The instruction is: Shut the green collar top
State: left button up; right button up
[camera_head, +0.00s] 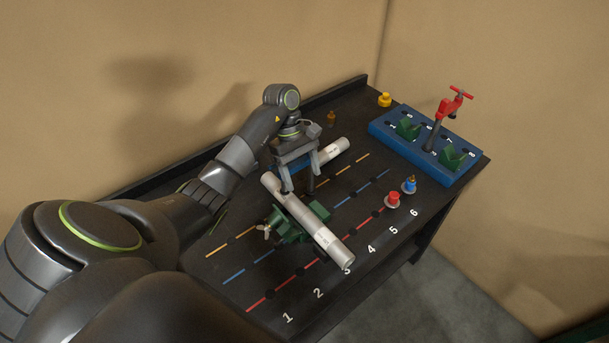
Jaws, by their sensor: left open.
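A green collar (290,225) sits on the dark table, with green parts on both sides of a silver tube (328,243) that lies across it. A pale wing-shaped piece (264,229) sticks out on the collar's left. The tube covers the collar's middle, so I cannot tell how its top stands. My left gripper (299,188) is open and points down just above and behind the collar, near the tube's upper end. Its fingertips are apart and nothing shows held between them; I cannot tell whether a finger touches the tube. My right gripper is not in view.
A second silver tube (334,152) lies behind my gripper. A blue block (385,128) with green holders and a red-handled clamp (450,106) stands at the right. Red (393,199) and blue (409,185) knobs sit nearby. The table's numbered front strip is mostly clear.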

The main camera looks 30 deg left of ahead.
aim_at(279, 228)
jog(key=k+l, duration=1.15)
jog(key=k, duration=0.15)
